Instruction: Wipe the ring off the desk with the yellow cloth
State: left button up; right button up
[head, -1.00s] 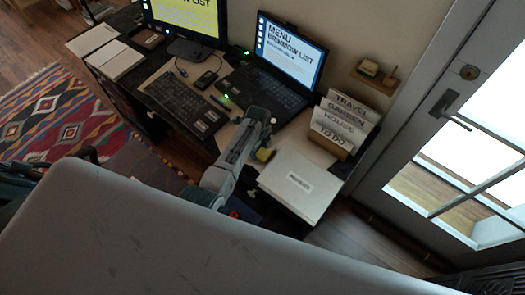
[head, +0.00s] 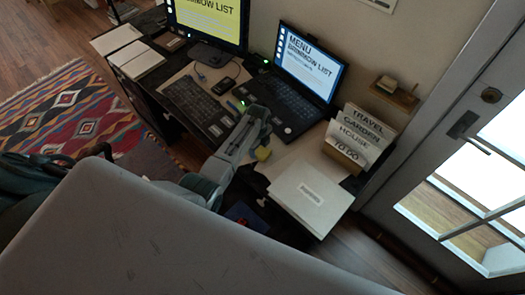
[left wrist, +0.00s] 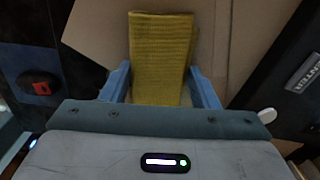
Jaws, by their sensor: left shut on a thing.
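No ring can be made out; the arm and cloth hide part of the desk. My right gripper is not in view.
The laptop (head: 300,85) stands behind the gripper, with a keyboard (head: 195,105) to the left. A white book or box (head: 310,195) lies close on the right. A holder of labelled cards (head: 345,158) stands behind it. Little bare desk shows around the cloth.

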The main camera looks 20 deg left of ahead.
aim_at(276, 162)
pick_arm(q)
jog(key=shift+w+a, duration=0.15)
jog(key=shift+a, duration=0.4)
jog(key=shift+w+d+f+b, duration=0.15)
jog(key=shift+w+d+b, duration=0.2)
jog(key=shift+w+b, duration=0.45)
jog(key=shift+d+p, duration=0.2)
jog(key=shift+p, duration=0.1)
jog(key=shift+s+d+p, duration=0.3)
jog(key=shift+d+p, duration=0.15)
jog(key=shift+d, duration=0.15)
jog(key=shift+s+d, duration=0.25)
jog(key=shift+d, duration=0.5)
jog(key=shift+s+d+f, duration=0.1)
jog(key=shift+s+d, duration=0.25)
jog(key=shift+d, duration=0.55)
jog(key=shift+s+d+r, duration=0.1)
jog(key=shift+s+d, duration=0.25)
jog(key=shift+d, duration=0.6)
jog(key=shift+s+d+f, duration=0.1)
jog(key=shift+s+d, duration=0.25)
jog(key=shift+d, duration=0.55)
jog(key=shift+s+d, duration=0.2)
jog(key=shift+d, duration=0.4)
jog(key=shift+s+d, duration=0.2)
jog(key=shift+d, duration=0.35)
jog(key=shift+w, duration=0.1)
